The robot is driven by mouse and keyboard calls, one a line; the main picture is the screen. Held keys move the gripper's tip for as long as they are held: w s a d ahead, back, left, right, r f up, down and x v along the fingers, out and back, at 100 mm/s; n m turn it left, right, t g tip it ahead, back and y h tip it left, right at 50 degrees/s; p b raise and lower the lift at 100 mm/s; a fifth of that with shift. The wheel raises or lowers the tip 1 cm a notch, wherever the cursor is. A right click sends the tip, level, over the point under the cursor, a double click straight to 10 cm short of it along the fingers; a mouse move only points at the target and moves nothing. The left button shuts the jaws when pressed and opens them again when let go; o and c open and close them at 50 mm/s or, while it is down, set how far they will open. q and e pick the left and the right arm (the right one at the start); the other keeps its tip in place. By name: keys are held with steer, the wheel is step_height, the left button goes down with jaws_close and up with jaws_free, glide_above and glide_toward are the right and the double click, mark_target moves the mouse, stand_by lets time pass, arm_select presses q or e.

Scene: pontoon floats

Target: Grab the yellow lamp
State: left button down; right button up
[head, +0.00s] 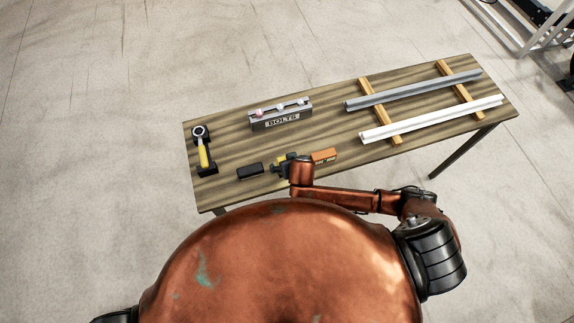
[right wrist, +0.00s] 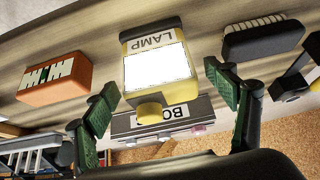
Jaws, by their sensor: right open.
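The yellow lamp (right wrist: 155,70) has a white face and a "LAMP" label, which shows upside down in the right wrist view. It stands on the table between the spread green fingers of my right gripper (right wrist: 163,92), with visible gaps at both sides. In the head view only a bit of the lamp (head: 281,158) shows, since my right gripper (head: 284,167) covers most of it. My right gripper is open and empty. My left gripper is not in view.
On the wooden table (head: 235,140), an orange box (head: 323,156) and a black brush-like block (head: 250,171) flank the lamp. Behind are a grey "BOLTS" box (head: 281,114) and, right, rails (head: 430,118) on wooden strips. A yellow-handled tool (head: 204,156) lies at the left end.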

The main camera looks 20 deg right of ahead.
steer(key=shift+x, duration=0.8)
steer(key=shift+s, duration=0.1)
steer(key=shift+c, duration=0.3)
steer(key=c, duration=1.6)
